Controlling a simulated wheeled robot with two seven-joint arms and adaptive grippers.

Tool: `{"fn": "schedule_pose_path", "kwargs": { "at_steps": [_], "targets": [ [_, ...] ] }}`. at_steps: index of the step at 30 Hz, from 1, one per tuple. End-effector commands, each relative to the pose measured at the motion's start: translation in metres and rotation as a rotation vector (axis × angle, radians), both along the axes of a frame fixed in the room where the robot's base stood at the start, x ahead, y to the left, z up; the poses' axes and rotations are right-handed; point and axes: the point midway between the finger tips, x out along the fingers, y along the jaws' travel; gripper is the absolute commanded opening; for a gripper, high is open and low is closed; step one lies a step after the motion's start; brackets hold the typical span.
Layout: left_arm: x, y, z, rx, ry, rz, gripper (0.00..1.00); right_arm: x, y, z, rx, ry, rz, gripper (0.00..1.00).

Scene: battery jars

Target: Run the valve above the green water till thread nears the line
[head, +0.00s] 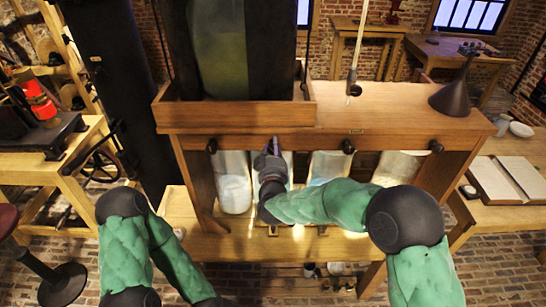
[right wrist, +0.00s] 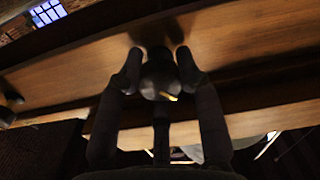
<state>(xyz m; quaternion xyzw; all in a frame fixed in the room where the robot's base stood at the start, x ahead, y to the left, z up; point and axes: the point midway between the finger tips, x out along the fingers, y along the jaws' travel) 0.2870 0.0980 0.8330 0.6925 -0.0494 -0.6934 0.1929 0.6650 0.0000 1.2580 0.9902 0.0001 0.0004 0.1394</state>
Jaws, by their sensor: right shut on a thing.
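Glass jars stand in a row in the wooden bench. The leftmost jar (head: 234,183) looks pale, the third (head: 327,165) holds light blue, and the rightmost (head: 399,166) looks whitish. The second jar is mostly hidden behind my right gripper (head: 270,160), so I cannot tell its water's colour. Dark valve knobs sit on the rail above the jars. My right gripper is shut on the second valve from the left; in the right wrist view its fingers hold the dark round valve knob (right wrist: 159,78) with a yellow mark. I cannot make out the thread or line. My left gripper is out of view.
A dark-framed tank with a greenish glass front (head: 219,50) stands on the bench. A dark funnel (head: 455,95) sits at its right end, and a thin rod (head: 358,45) hangs above the bench top. An open book (head: 508,180) lies on the right table.

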Motion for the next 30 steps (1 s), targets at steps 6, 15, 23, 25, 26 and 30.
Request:
{"fn": "schedule_pose_path", "kwargs": {
  "at_steps": [6, 15, 23, 25, 26, 30],
  "targets": [
    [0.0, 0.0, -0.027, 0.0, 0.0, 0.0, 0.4, -0.001, 0.0, -0.007, 0.176, 0.005, 0.001, 0.04],
    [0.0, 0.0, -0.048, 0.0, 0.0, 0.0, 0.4, -0.001, 0.0, -0.005, 0.362, 0.007, -0.001, 0.04],
    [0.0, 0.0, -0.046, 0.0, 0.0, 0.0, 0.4, -0.001, 0.0, -0.004, 0.371, 0.008, 0.0, 0.04],
    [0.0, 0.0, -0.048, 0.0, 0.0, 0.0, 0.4, -0.001, 0.0, -0.004, 0.376, 0.007, 0.0, 0.04],
    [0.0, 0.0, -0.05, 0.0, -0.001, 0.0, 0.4, -0.001, 0.0, -0.004, 0.384, 0.007, 0.0, 0.04],
    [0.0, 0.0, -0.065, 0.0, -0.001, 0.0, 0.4, 0.0, 0.0, -0.007, 0.474, 0.004, 0.0, 0.04]
  ]
}}
